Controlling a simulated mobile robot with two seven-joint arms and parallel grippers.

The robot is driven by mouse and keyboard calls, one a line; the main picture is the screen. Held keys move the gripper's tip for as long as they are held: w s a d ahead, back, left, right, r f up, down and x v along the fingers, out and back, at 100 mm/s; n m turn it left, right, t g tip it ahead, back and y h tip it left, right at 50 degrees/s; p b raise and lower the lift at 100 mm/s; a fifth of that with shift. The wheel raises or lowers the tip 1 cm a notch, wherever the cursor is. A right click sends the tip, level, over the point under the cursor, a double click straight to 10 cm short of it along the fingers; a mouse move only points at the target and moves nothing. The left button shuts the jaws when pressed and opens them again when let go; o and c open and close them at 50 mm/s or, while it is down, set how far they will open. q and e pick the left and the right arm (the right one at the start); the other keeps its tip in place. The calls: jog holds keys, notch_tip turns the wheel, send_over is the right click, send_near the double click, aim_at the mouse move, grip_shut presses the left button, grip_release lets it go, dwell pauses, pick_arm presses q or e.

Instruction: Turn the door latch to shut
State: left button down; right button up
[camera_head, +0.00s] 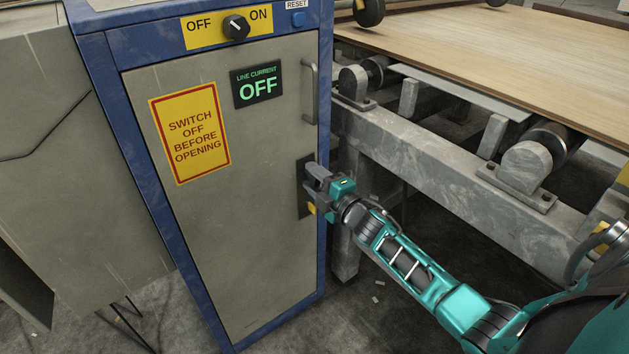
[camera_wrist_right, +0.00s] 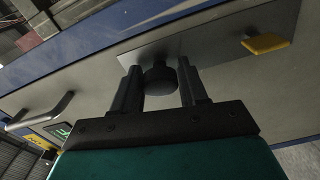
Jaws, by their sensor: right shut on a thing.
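A blue-framed cabinet with a grey door (camera_head: 225,240) stands at the left of the head view, its door closed flush in the frame. The latch's dark plate (camera_head: 304,206) is on the door's right edge; it shows as a grey plate in the right wrist view (camera_wrist_right: 215,45). My right gripper (camera_head: 317,182) is at this plate, its arm coming from the lower right. In the right wrist view its two fingers (camera_wrist_right: 160,90) are shut on a round dark knob (camera_wrist_right: 160,76). A yellow tab (camera_head: 311,209) sits just below the gripper, also in the wrist view (camera_wrist_right: 266,43). My left gripper is not in view.
A red and yellow sign (camera_head: 190,133) and a vertical handle (camera_head: 310,92) are on the door. A roller conveyor (camera_head: 450,175) with wood sheets stands close on the right.

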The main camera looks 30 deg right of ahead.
jog(key=shift+n, duration=1.1)
jog(key=o, duration=1)
jog(key=shift+c, duration=0.2)
